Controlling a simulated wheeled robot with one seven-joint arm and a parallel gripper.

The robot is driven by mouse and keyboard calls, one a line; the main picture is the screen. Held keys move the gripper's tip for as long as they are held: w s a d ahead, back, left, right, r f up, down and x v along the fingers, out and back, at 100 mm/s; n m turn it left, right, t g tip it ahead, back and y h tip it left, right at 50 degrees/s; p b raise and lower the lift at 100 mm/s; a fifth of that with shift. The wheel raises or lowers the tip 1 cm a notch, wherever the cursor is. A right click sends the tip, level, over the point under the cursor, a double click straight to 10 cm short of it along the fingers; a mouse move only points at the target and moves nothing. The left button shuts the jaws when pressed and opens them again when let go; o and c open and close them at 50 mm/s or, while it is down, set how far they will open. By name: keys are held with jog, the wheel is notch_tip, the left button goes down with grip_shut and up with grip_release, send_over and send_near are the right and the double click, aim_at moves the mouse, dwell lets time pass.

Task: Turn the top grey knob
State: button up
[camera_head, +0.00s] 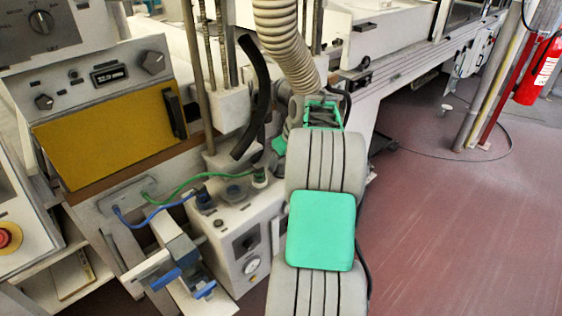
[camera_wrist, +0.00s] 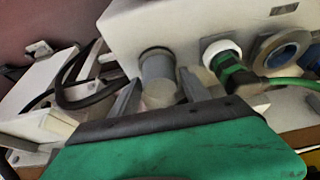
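A grey cylindrical knob (camera_wrist: 157,70) sticks out of a white box (camera_wrist: 130,25) in the wrist view, with its paler round end towards the camera. My gripper (camera_wrist: 159,80) is open, one grey finger on each side of this knob. Narrow gaps seem to remain beside it, though contact at the fingertips is hard to judge. In the head view the white box (camera_head: 225,228) stands left of my arm. My arm hides the knob and fingers there; only a green part of my gripper (camera_head: 280,146) shows.
A green plug with a cable (camera_wrist: 235,76) and a blue-centred round fitting (camera_wrist: 282,52) sit right of the knob. Black cables (camera_wrist: 85,85) lie to its left. A ribbed hose (camera_head: 285,45) hangs close above my arm. Open red floor (camera_head: 460,230) lies to the right.

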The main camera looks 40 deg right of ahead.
jog(key=c, duration=1.1)
jog(key=shift+m+h+b, duration=0.35)
jog(key=shift+m+h, duration=0.05)
jog(key=shift+m, duration=0.8)
jog(key=o, duration=1.4)
jog(key=shift+c, duration=0.2)
jog(key=v, duration=0.7)
jog(key=shift+r, duration=0.4)
jog(key=shift+s, duration=0.15)
